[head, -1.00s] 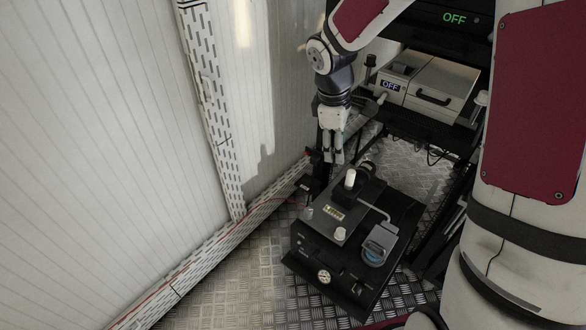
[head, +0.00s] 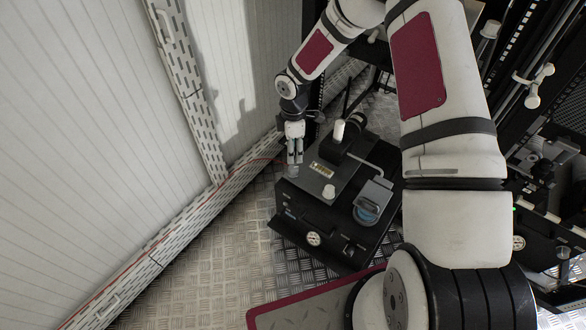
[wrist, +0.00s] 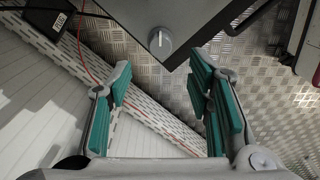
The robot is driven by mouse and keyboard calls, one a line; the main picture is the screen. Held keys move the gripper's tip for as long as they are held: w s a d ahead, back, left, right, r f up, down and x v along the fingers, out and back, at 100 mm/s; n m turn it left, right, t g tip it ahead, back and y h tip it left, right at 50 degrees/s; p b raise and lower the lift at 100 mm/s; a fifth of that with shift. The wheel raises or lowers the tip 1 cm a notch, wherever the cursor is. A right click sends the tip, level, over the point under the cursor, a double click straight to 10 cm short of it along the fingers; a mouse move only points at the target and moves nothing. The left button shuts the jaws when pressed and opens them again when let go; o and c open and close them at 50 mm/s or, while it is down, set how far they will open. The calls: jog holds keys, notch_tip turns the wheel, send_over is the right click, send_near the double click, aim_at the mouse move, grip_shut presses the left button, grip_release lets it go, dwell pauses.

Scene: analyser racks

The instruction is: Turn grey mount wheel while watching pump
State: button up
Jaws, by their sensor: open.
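A dark box-shaped unit (head: 288,222) with a grey top plate stands on the floor; it looks like the pump unit. A round grey knob (wrist: 160,42) with a pointer mark sits near a corner of that plate in the wrist view; it looks like the grey wheel. In the head view the knob (head: 293,171) shows small, just below my fingers. My gripper (head: 294,160) points down over the plate's left corner. In the wrist view my gripper (wrist: 160,78) is open and empty, its green-padded fingers apart, with the knob beyond the gap and not between them.
The unit also carries a white-capped post (head: 338,131), a pale knob (head: 329,191), a blue-faced round part (head: 366,211) and a front gauge (head: 313,238). A white panelled wall (head: 90,150) rises at left. A red cable (wrist: 84,62) runs along the floor edge. Dark racks (head: 545,160) stand at right.

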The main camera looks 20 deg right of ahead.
aim_at(293, 167)
notch_tip(293, 167, down, 9)
jog(key=b, duration=0.2)
jog(key=shift+b, duration=0.4)
grip_shut()
